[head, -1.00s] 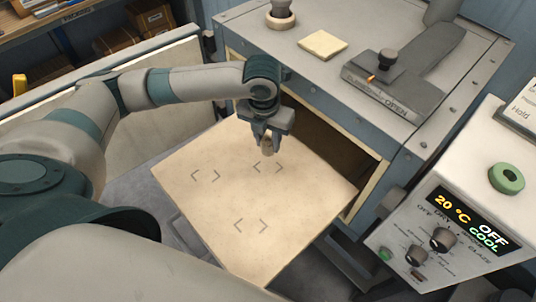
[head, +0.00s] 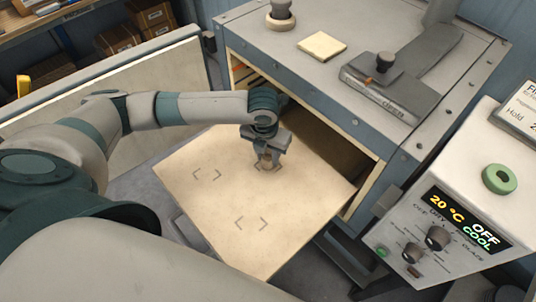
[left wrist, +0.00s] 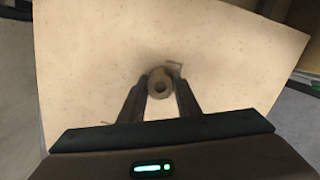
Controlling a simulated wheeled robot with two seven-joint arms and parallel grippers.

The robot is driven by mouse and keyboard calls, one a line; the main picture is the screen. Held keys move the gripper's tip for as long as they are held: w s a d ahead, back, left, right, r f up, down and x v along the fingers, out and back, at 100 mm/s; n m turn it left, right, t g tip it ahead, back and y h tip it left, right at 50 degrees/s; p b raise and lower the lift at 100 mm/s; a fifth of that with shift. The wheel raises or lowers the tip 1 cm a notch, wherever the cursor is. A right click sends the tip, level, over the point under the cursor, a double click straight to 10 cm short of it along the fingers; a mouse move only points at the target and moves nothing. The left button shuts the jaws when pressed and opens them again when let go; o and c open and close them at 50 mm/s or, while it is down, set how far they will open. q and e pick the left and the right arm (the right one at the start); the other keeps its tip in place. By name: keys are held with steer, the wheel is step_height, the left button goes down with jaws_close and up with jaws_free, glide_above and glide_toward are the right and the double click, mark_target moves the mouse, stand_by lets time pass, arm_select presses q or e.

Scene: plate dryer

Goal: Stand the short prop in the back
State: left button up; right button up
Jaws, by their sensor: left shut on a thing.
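A pale square shelf (head: 215,215) sticks out of the dryer's open front and carries three pairs of bracket marks. My left gripper (head: 268,160) points down over the back mark, nearest the opening. It is shut on a small grey-brown prop, which shows between the fingertips in the left wrist view (left wrist: 160,82). The prop looks upright, seen from above as a round top with a hole. Part of the back mark (left wrist: 173,66) shows beside it. I cannot tell whether the prop's foot touches the shelf. My right gripper is not in view.
The two other marks, left (head: 207,174) and front (head: 252,223), are bare. The dryer (head: 330,90) stands behind, with a pale tile (head: 322,46) on top.

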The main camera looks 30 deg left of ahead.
mark_target(266, 158)
arm_select(q)
steer(key=shift+f, duration=0.3)
steer(key=o, duration=1.1)
steer(key=shift+f, duration=0.1)
steer(key=shift+r+b, duration=0.3)
steer(key=shift+r, duration=0.55)
steer(key=r, duration=0.3)
steer(key=r+b, duration=0.1)
steer(key=r, duration=0.2)
steer(key=s+r+b, duration=0.1)
steer(key=r, duration=0.2)
steer(key=shift+s+r, duration=0.2)
steer(key=shift+r, duration=0.55)
